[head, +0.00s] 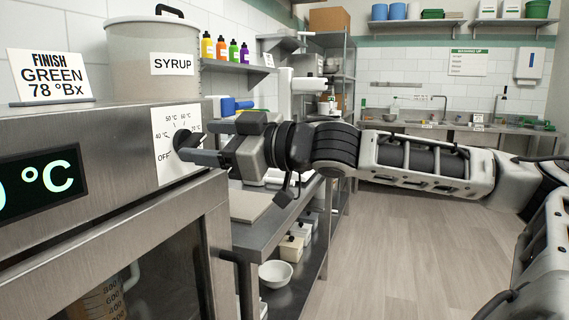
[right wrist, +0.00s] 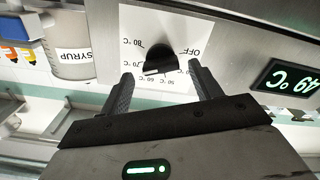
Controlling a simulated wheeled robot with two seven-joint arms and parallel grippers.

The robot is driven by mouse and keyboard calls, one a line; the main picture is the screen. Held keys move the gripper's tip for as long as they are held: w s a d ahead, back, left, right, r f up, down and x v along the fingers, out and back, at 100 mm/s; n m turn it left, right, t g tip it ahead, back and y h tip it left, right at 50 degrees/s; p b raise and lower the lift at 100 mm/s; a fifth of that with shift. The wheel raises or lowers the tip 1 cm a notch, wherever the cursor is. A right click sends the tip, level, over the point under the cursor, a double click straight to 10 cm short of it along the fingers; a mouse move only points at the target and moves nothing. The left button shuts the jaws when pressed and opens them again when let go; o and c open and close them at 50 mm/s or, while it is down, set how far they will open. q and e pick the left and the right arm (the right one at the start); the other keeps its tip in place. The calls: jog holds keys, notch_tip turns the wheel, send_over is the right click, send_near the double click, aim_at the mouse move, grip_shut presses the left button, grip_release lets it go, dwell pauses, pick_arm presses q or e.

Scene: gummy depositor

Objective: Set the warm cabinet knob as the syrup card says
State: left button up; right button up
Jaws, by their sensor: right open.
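The warm cabinet knob (head: 184,140) is a dark round knob on a white dial plate (head: 164,172) marked OFF and temperatures up to 80 °C. In the right wrist view the knob (right wrist: 158,56) shows just beyond my spread fingertips, with a gap on each side; its exact pointer setting is hard to read. My right gripper (right wrist: 160,72) is open and empty, facing the dial. The syrup card (head: 48,75) stands on the cabinet top and reads FINISH GREEN 78 °Bx. The cabinet display (right wrist: 291,77) appears to read 49 °C. My left gripper is not in view.
A pot labelled SYRUP (head: 152,62) stands on the cabinet top behind the card. The glass door (head: 165,270) below has a measuring jug (head: 105,297) behind it. A steel bench with a white bowl (head: 275,273) on its lower shelf lies beyond. The floor at right is clear.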

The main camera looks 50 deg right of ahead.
jog(key=shift+s+d+f+b, duration=0.1)
jog(key=shift+s+f+b, duration=0.35)
jog(key=shift+b, duration=0.15)
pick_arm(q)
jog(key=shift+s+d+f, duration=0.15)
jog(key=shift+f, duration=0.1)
pick_arm(e)
jog(key=v, duration=1.3)
jog(key=shift+r, duration=0.4)
jog(key=shift+s, duration=0.1)
